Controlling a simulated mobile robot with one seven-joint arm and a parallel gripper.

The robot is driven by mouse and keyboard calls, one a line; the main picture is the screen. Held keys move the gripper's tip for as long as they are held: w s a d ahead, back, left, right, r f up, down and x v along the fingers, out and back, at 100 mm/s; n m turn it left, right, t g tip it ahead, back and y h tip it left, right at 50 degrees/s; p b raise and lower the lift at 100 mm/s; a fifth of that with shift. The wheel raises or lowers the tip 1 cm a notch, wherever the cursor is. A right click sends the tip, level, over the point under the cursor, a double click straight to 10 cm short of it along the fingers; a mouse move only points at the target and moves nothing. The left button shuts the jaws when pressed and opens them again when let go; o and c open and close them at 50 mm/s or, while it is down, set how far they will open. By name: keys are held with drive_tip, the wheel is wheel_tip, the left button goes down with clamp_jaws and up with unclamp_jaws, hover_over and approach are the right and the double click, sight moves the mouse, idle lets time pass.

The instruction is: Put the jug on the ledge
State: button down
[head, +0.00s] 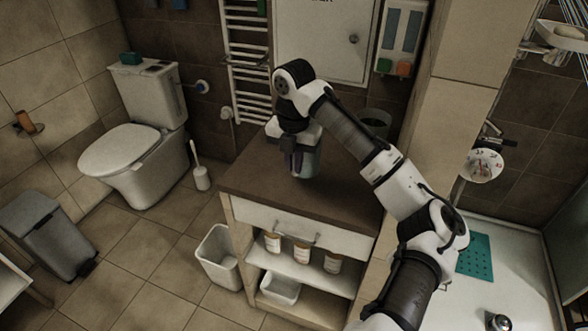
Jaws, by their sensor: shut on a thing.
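The jug (311,163) is a grey-green vessel, partly hidden behind my gripper, in the middle of the head view. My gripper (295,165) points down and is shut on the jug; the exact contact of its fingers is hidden. The jug appears upright, at the brown top (335,204) of a low cabinet. I cannot tell whether its base touches that top. The brown top is the nearest flat surface that could be the ledge; no other surface is clearly marked as one.
A dark round container (376,122) stands at the back right of the brown top. A tiled pillar (428,130) rises on the right, and a towel rail (246,60) is behind. The front of the top is clear. A white bin (218,258) stands on the floor.

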drive_tip(key=shift+f, duration=1.45)
drive_tip(key=c, duration=1.5)
unclamp_jaws()
wheel_tip(320, 180, up, 12)
drive_tip(key=shift+r+b, duration=0.1)
drive_tip(key=shift+b, duration=0.55)
